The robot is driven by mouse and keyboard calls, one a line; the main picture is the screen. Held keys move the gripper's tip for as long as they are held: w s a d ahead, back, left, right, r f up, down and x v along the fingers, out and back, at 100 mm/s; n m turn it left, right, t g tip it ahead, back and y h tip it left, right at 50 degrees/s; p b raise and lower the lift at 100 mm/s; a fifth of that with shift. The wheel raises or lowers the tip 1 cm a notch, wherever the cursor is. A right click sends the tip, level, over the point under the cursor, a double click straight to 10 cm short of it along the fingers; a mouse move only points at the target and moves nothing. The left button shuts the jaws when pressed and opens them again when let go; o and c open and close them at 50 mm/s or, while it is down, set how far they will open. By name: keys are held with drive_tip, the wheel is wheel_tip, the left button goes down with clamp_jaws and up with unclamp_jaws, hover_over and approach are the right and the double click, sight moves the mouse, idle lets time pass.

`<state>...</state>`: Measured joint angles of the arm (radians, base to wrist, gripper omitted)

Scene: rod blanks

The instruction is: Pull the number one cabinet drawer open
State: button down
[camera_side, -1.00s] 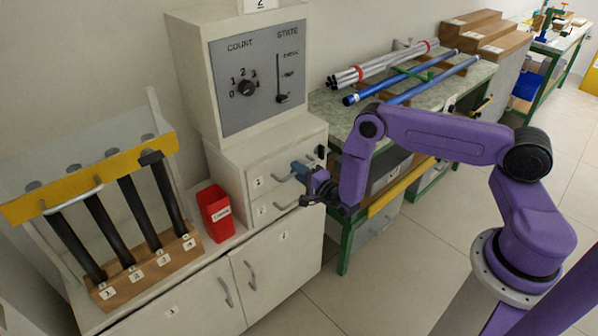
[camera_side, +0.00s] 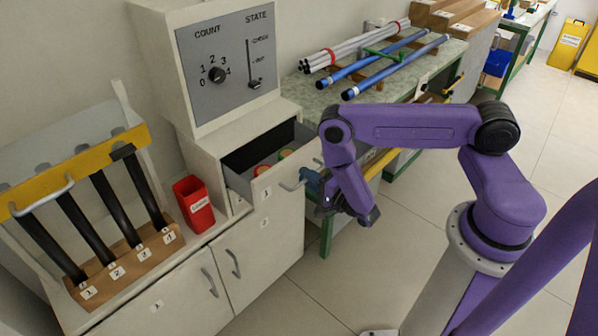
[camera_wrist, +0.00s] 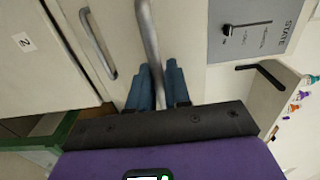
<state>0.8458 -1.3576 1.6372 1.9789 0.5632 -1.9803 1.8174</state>
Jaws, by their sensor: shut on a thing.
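The number one drawer (camera_side: 267,191) of the white cabinet stands pulled out, with its box open at the top. Round red and green items (camera_side: 272,163) show inside it. My gripper (camera_side: 312,181) is at the front of this drawer, its blue fingers shut on the bar handle (camera_side: 292,186). In the wrist view the handle (camera_wrist: 148,35) runs between the two blue fingers (camera_wrist: 158,88). A second handle (camera_wrist: 97,42) lies to the left there, apart from the fingers.
A control box (camera_side: 228,62) with a dial and lever stands on the cabinet. A red bin (camera_side: 194,204) and a rack of black rods (camera_side: 105,210) are at left. A green-framed bench (camera_side: 345,112) with blue and white rods stands behind my arm. The floor in front is clear.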

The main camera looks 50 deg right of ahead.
drive_tip(key=c, duration=1.2)
unclamp_jaws()
drive_tip(key=shift+o, duration=0.2)
drive_tip(key=s, duration=1.2)
